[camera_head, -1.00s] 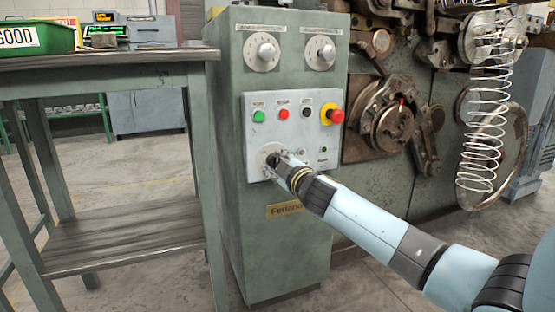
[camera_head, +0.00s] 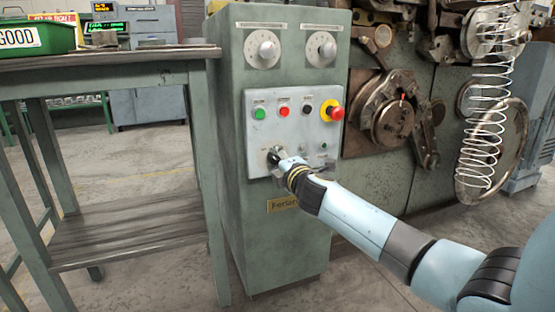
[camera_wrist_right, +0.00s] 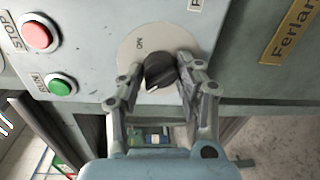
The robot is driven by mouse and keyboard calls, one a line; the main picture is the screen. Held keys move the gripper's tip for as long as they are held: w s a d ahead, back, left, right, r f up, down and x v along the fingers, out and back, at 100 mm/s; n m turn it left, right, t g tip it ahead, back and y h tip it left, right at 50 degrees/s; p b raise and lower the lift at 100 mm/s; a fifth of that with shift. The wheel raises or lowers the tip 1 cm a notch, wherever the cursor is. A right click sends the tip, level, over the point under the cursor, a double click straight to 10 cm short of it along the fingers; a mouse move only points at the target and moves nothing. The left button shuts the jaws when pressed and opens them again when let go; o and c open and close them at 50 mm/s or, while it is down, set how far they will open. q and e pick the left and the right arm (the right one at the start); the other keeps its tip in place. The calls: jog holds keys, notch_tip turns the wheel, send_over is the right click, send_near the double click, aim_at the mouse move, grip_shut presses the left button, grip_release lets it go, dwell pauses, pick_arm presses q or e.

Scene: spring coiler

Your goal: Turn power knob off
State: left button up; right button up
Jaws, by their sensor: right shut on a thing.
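The power knob (camera_wrist_right: 160,70) is black with a white pointer mark and sits on a round pale dial plate (camera_wrist_right: 137,46) marked ON. It is on the light grey control panel (camera_head: 254,105) of the green machine cabinet. My right gripper (camera_wrist_right: 157,80) is shut on the knob, with one finger on each side of it in the wrist view. In the head view the right gripper (camera_head: 277,158) reaches the knob at the panel's lower left and hides most of it. My left gripper is not in view.
The panel carries a green button (camera_head: 259,113), a red button (camera_head: 284,111), a black button and a red emergency stop (camera_head: 333,113) on yellow. A worktable (camera_head: 125,58) with a green bin (camera_head: 36,38) stands left. The coiler with its spring (camera_head: 487,110) is right.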

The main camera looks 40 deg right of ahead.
jog(key=shift+f+n, duration=0.1)
jog(key=shift+n, duration=0.3)
jog(key=o, duration=1.1)
jog(key=shift+a, duration=0.1)
jog(key=shift+o, duration=0.2)
jog(key=shift+s, duration=0.1)
jog(key=v, duration=1.1)
jog(key=shift+s+a, duration=0.2)
jog(key=shift+s, duration=0.2)
